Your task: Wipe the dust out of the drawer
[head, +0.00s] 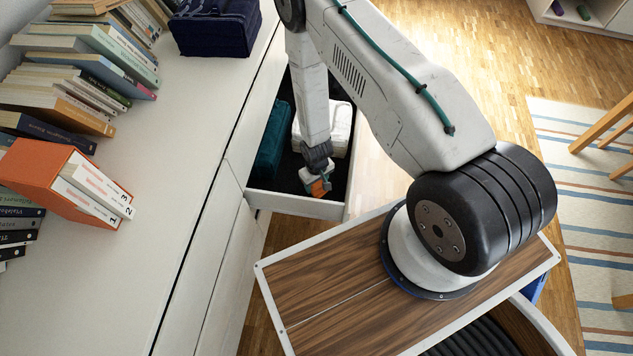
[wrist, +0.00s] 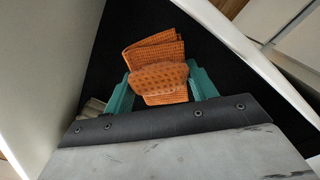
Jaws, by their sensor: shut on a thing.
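The open drawer (head: 290,203) has white walls and a black floor. My gripper (head: 320,187) reaches down into its front end, near the front panel. In the wrist view my gripper (wrist: 160,84) has its two teal fingers closed on an orange waffle-textured cloth (wrist: 155,50), folded and bunched between them. The cloth also shows in the head view (head: 319,188), low in the drawer. I cannot tell whether it touches the floor. The black drawer floor (wrist: 105,50) shows around the cloth in the wrist view. I can make out no clear dust on it.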

